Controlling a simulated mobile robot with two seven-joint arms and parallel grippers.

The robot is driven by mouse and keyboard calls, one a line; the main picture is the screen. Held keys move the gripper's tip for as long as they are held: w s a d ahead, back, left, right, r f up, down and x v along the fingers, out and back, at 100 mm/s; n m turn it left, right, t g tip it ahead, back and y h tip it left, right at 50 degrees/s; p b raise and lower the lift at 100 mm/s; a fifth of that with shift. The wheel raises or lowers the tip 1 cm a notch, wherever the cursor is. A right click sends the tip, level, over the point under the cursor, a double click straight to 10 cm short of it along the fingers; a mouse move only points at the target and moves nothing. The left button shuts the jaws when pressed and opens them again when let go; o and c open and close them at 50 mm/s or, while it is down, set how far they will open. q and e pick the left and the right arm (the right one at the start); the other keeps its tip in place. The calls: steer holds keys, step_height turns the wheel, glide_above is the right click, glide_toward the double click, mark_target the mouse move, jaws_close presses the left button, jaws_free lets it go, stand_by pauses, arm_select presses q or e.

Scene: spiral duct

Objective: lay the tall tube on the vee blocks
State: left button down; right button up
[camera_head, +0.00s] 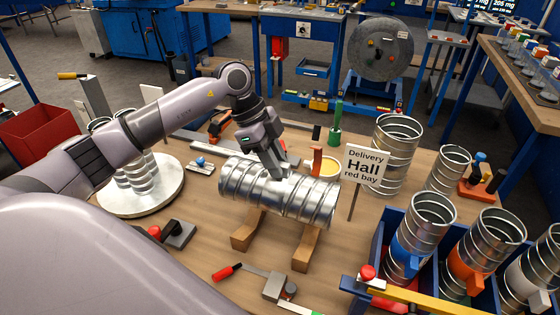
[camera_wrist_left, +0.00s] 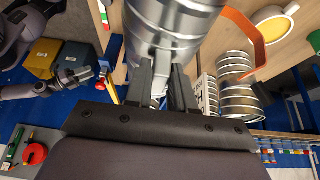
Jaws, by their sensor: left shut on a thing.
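The tall tube (camera_head: 300,198) is a shiny spiral-ribbed metal duct lying on its side in the middle of the bench. It lies across two wooden vee blocks, the left one (camera_head: 245,234) and the right one (camera_head: 307,250); its body hides their tops, so contact is not clear. My left gripper (camera_head: 277,168) comes down from above and is shut on the tube near its middle.
A sign (camera_head: 366,165) stands right of the tube. A blue crate (camera_head: 377,240) with several ducts is at the front right. A round turntable (camera_head: 170,200) bears ducts at left. A clamp (camera_head: 275,287) lies in front.

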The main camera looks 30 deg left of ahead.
arm_select(q)
steer(key=shift+a+r, duration=0.1)
steer(key=shift+a, duration=0.15)
steer(key=shift+s+a, duration=0.1)
steer(key=shift+f+b, duration=1.35)
steer(key=shift+f, duration=1.55)
steer(key=shift+p, duration=0.45)
steer(key=shift+p, duration=0.45)
steer(key=shift+p, duration=0.3)
